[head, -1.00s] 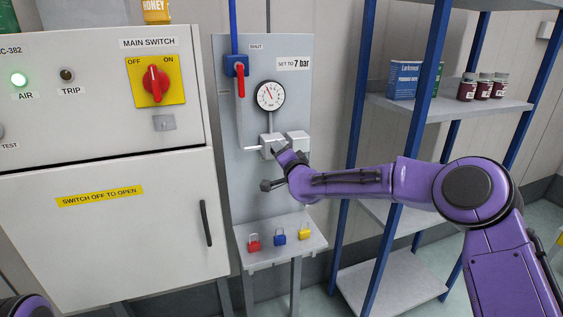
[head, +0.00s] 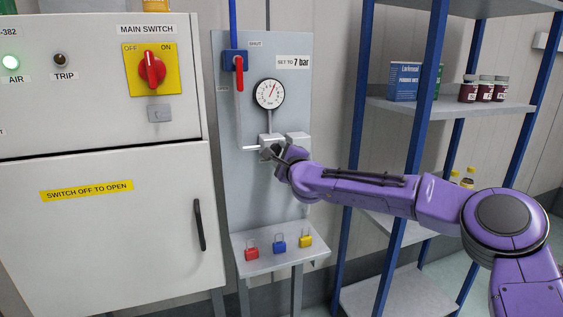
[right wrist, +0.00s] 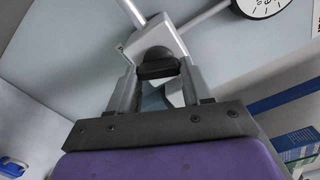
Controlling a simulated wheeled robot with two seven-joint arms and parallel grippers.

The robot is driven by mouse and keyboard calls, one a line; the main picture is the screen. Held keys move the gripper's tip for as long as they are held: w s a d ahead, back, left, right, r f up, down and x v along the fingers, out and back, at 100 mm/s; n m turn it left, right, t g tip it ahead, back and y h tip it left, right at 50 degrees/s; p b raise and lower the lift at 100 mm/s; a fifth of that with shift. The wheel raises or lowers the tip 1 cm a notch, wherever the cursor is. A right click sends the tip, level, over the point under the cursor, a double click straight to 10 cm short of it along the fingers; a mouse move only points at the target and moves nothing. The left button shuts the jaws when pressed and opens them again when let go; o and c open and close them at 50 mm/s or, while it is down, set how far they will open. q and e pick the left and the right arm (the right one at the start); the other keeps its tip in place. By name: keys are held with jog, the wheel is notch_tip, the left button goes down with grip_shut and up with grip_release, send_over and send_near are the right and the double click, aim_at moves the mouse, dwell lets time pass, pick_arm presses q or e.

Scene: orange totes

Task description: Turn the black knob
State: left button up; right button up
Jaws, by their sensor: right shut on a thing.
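The black knob (right wrist: 157,66) shows in the right wrist view on the underside of a grey regulator block (right wrist: 155,38). My right gripper (right wrist: 157,74) is shut on it, with one finger on each side. In the head view my right gripper (head: 279,153) is at the pipe fitting below the round gauge (head: 269,94) and hides the knob. The gauge needle points up and slightly right. A label above it reads "SET TO 7 bar" (head: 294,62). My left gripper is out of view.
A blue valve with a red handle (head: 239,72) is above left of the gauge. A small shelf (head: 270,262) below holds red, blue and yellow padlocks. A grey cabinet (head: 110,235) stands left, a blue-framed rack (head: 415,120) right.

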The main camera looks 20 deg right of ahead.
jog(key=shift+f+m+b, duration=0.15)
jog(key=shift+m+b, duration=0.55)
jog(key=shift+m, duration=0.5)
jog(key=o, duration=1.1)
jog(key=shift+c, duration=0.2)
jog(key=s+b, duration=0.3)
jog(key=s, duration=0.7)
jog(key=shift+s+d, duration=0.2)
jog(key=shift+s, duration=0.1)
